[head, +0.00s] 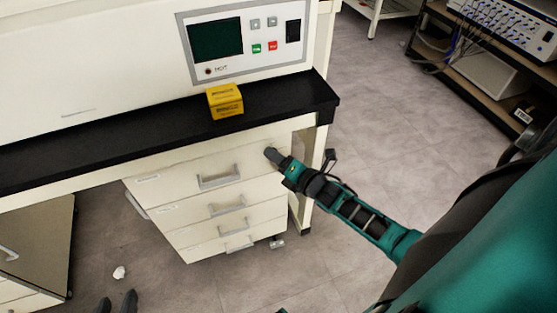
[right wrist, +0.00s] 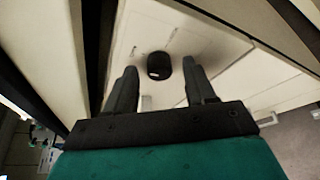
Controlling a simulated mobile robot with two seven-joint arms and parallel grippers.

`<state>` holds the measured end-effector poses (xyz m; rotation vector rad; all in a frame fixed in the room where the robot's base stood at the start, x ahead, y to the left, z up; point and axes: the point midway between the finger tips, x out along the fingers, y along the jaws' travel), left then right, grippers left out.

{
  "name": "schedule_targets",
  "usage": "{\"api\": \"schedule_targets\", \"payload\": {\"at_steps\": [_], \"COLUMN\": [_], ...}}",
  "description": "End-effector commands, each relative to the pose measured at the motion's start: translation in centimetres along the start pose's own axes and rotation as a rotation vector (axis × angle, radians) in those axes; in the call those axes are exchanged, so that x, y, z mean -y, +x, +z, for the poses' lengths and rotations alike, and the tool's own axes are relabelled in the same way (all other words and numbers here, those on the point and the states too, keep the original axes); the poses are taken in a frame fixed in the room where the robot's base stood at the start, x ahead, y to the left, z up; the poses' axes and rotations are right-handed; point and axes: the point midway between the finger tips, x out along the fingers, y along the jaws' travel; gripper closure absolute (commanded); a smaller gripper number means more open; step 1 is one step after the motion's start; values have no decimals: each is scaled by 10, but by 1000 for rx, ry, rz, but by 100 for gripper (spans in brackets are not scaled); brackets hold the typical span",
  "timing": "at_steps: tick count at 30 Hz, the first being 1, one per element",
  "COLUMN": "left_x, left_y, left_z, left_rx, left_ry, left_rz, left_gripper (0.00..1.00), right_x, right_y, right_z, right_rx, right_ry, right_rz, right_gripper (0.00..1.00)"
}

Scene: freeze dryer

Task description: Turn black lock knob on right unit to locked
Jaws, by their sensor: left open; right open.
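The black lock knob (right wrist: 158,65) shows in the right wrist view on a cream panel, with a small pale mark on its face. My right gripper (right wrist: 161,73) is open, with one finger to each side of the knob in that view. I cannot tell whether either finger touches it. In the head view my right gripper (head: 272,155) is at the upper right of the cream drawer front, under the black counter edge; the knob cannot be made out there. My left gripper (head: 117,302) is open and empty at the bottom left, above the floor.
The cream drawers (head: 215,208) have grey bar handles. Above are the black counter (head: 140,128), a yellow box (head: 225,101) and a control panel with a dark screen (head: 216,41). A shelf with equipment (head: 500,75) stands at upper right. Floor between is clear.

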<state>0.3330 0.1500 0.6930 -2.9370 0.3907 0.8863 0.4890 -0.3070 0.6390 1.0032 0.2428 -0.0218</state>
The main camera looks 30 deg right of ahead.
Motion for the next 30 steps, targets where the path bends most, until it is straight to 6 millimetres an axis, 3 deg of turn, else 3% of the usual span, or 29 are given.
{"api": "schedule_targets", "payload": {"at_steps": [9,26,30], "left_x": [-1,-2,-1], "left_y": [0,-1,-1], "left_z": [-1,6,6], "left_rx": [-3,11,11], "left_ry": [0,-3,-3], "left_rz": [2,3,3], "left_gripper": [57,57,57], "right_x": [0,0,0], "right_y": [2,2,2], "right_z": [0,0,0], "right_rx": [-1,-1,-1], "right_ry": [0,0,3], "right_rz": [-1,0,1], "right_gripper": [46,100,100]}}
